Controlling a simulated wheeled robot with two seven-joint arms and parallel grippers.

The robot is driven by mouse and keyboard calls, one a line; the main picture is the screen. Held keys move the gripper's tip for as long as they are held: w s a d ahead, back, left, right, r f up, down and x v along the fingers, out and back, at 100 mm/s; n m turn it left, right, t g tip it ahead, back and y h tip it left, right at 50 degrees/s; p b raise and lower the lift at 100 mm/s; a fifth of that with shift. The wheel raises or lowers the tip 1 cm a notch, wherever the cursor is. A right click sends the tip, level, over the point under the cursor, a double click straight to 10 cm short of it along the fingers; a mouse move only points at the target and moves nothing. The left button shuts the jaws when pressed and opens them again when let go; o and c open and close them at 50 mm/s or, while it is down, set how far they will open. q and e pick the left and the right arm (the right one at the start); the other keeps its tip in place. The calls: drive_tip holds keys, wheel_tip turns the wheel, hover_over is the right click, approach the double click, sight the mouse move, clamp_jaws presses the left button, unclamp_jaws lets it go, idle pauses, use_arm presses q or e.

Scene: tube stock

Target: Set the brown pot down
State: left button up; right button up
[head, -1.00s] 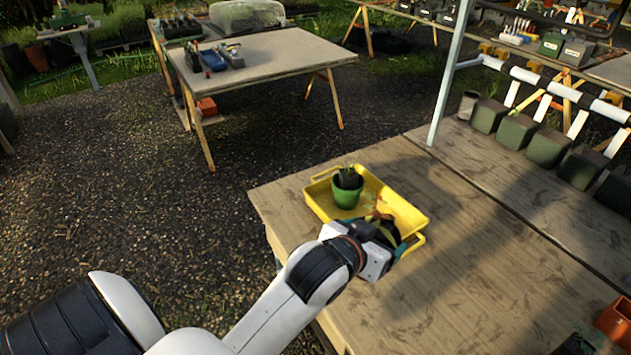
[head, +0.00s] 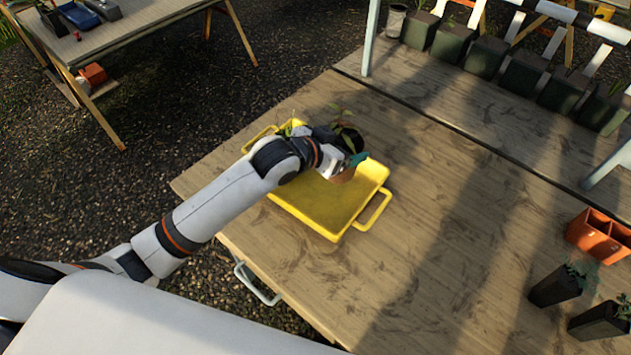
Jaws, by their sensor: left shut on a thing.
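The brown pot (head: 344,174) shows only as a small brown patch at my left gripper (head: 345,163). A leafy plant (head: 345,122) rises above it. My left gripper is shut on the pot, over the far right side of the yellow tray (head: 338,230) in this view. My gripper hides most of the pot, and I cannot tell whether its base touches anything. My right gripper is not in view.
The tray lies on a wooden table, its near part empty; my arm covers its far left. Black pots (head: 555,287) and an orange container (head: 598,236) stand at right. Dark pots (head: 486,57) line the back. Bare wood (head: 440,200) lies right of the tray.

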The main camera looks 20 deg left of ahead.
use_arm(q)
wheel_tip(320, 180, down, 10)
drive_tip(key=shift+w+a+r+p, duration=0.1)
drive_tip(key=shift+r+p, duration=0.05)
drive_tip(key=shift+p, duration=0.2)
drive_tip(key=shift+f, duration=0.2)
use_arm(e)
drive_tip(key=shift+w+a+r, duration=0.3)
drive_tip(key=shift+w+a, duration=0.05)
use_arm(q)
drive_tip(key=shift+f, duration=0.15)
drive_tip(key=o, duration=0.8)
